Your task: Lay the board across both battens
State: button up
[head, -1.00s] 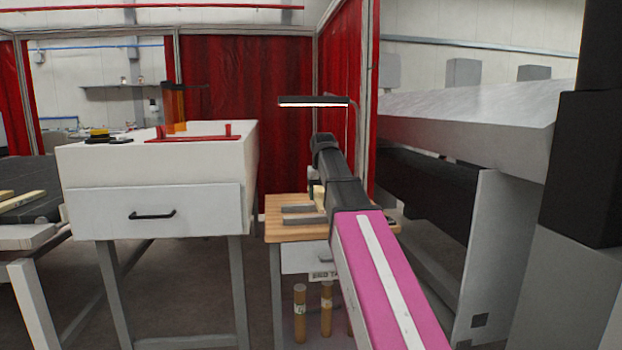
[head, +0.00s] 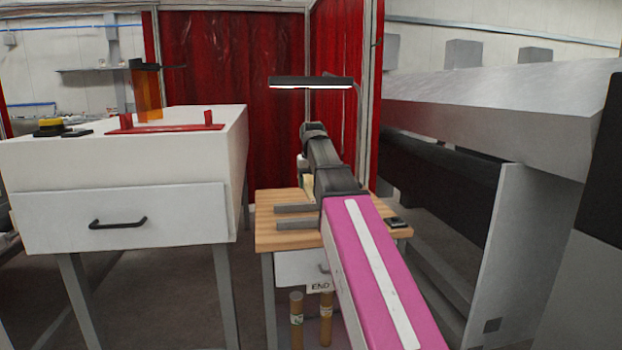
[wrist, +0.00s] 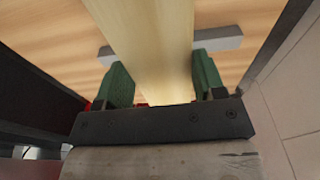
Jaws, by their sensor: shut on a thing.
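My gripper (wrist: 162,80) is shut on the pale wooden board (wrist: 152,40), which runs between its green fingers in the wrist view. In the head view a small pale piece of the board (head: 307,184) shows beside my dark wrist; my arm hides the rest. Two grey battens lie on the small wooden-topped table, the far batten (head: 294,208) and the near batten (head: 294,225), with their right ends hidden by my arm. In the wrist view a grey batten (wrist: 222,39) shows past the board on both sides. I cannot tell whether the board touches it.
The small table (head: 265,237) has a dark object (head: 397,222) at its right edge and a lamp (head: 310,83) above it. A white cabinet (head: 110,160) with a drawer stands on the left. A large grey machine (head: 490,110) fills the right. Red curtains (head: 235,80) hang behind.

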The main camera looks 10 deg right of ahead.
jog(key=shift+f, duration=3.65)
jog(key=shift+f, duration=0.25)
jog(key=o, duration=1.1)
jog(key=shift+c, duration=0.2)
jog(key=r, duration=0.3)
jog(key=s+r, duration=0.1)
jog(key=r, duration=0.6)
jog(key=shift+s+r, duration=0.2)
jog(key=shift+r, duration=0.15)
